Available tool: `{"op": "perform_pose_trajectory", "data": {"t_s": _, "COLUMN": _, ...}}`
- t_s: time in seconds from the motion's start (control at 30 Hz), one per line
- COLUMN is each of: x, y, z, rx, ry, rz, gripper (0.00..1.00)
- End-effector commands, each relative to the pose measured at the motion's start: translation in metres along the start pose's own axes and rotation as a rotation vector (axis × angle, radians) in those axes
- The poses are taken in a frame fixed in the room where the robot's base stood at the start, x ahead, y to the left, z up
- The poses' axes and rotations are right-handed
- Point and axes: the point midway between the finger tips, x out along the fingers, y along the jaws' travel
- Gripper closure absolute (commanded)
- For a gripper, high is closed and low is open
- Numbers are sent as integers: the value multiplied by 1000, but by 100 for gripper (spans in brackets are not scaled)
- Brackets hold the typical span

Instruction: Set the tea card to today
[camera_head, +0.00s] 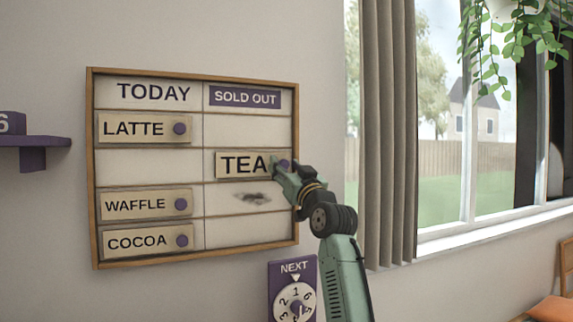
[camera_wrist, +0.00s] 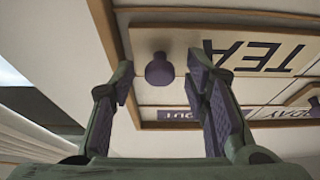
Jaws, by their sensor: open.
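The tea card (camera_head: 240,164) is a cream plate with dark letters, in the second row of the board, under the SOLD OUT heading (camera_head: 245,97). Its purple knob (camera_wrist: 159,70) shows in the wrist view, between and just beyond my open fingers. My gripper (camera_head: 285,172) is at the card's right end and hides part of the knob in the head view. In the wrist view the gripper (camera_wrist: 163,82) has both fingers apart, with the knob between them and the card (camera_wrist: 250,55) upside down. I cannot tell if a finger touches the knob. The TODAY cell (camera_head: 148,170) left of the card is empty.
The wooden-framed board (camera_head: 91,180) hangs on the wall. Latte (camera_head: 140,128), waffle (camera_head: 140,205) and cocoa (camera_head: 140,241) cards sit under TODAY. A dark smudge (camera_head: 254,198) marks the cell below tea. A number dial (camera_head: 295,300) is below, a purple shelf (camera_head: 35,141) left, a curtain (camera_head: 388,130) right.

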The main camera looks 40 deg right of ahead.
Motion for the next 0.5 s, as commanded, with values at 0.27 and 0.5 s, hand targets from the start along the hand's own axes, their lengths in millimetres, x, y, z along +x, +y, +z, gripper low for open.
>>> {"op": "perform_pose_trajectory", "data": {"t_s": 0.27, "x": 0, "y": 0, "z": 0, "rx": 0, "ry": 0, "rz": 0, "gripper": 63}}
{"op": "perform_pose_trajectory", "data": {"t_s": 0.5, "x": 0, "y": 0, "z": 0, "rx": 0, "ry": 0, "rz": 0, "gripper": 79}}
